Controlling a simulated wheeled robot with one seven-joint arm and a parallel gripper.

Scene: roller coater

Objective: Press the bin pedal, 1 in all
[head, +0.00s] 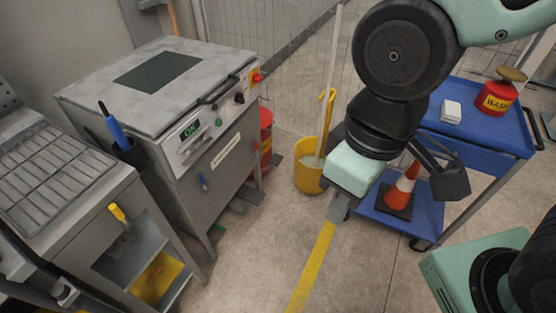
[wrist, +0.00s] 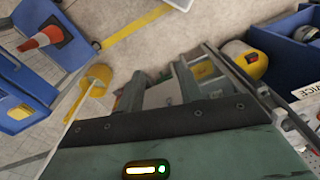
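A red bin (head: 265,130) stands on the floor behind the right end of the grey machine, which partly hides it. A small dark flap (head: 276,159) shows low at its right side; it may be the pedal, but it is too small to be sure. I cannot clearly make out the bin there.
The yellow mop bucket (head: 308,178) with its mop stands between bin and blue cart (head: 484,119). The cart holds a red waste can (head: 495,97) and a traffic cone (head: 403,187). The grey machine (head: 205,170) borders the left. Floor around the yellow line (head: 313,265) is clear.

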